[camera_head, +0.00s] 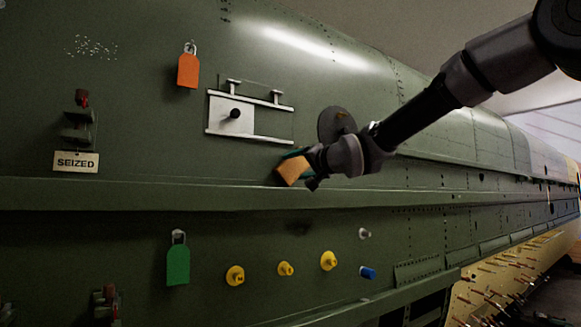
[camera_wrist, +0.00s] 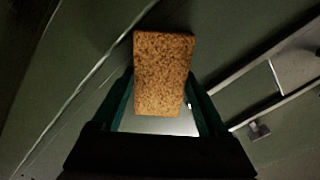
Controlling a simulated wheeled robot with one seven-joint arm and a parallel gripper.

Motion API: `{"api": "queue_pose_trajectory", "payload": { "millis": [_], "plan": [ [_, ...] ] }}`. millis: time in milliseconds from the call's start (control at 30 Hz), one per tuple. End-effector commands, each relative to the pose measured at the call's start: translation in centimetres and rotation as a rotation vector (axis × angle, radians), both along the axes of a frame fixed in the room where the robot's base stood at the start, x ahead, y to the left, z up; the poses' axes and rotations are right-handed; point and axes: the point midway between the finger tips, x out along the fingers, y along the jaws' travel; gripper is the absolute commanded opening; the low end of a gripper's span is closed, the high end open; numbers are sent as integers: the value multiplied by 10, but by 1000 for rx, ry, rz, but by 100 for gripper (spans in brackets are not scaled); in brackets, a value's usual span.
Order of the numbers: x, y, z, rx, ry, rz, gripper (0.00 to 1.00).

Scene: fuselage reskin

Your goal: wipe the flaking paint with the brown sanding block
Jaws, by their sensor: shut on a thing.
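The brown sanding block (camera_wrist: 164,72) is between the fingers of my gripper (camera_wrist: 165,105) in the wrist view, its speckled face toward the camera. In the head view, the block (camera_head: 292,170) shows as a tan piece at the end of my gripper (camera_head: 303,160), close to the green fuselage skin below the metal slide plate. I cannot tell whether it touches the skin. The flaking paint (camera_head: 90,46) is a patch of pale specks on the skin at the upper left, well left of and above my gripper.
An orange tag (camera_head: 188,70), a slide plate (camera_head: 231,115) with a knob and rails, and a "SEIZED" label (camera_head: 76,162) are on the skin. A ledge (camera_head: 200,192) runs below. Under it are a green tag (camera_head: 178,262), yellow knobs (camera_head: 285,268) and a blue piece (camera_head: 367,272).

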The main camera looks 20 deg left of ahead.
Motion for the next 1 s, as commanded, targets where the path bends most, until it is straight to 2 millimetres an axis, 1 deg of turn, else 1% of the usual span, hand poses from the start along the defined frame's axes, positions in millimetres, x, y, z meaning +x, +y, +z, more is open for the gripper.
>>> {"api": "queue_pose_trajectory", "payload": {
  "millis": [267,500,633,833,1000],
  "plan": [
    [8,-7,0,1,0,-1,32],
    [26,-20,0,0,-1,-2,32],
    [32,-25,0,1,0,-1,32],
    [32,-27,0,0,0,1,32],
    [25,-19,0,1,1,3,32]
  ]
}}
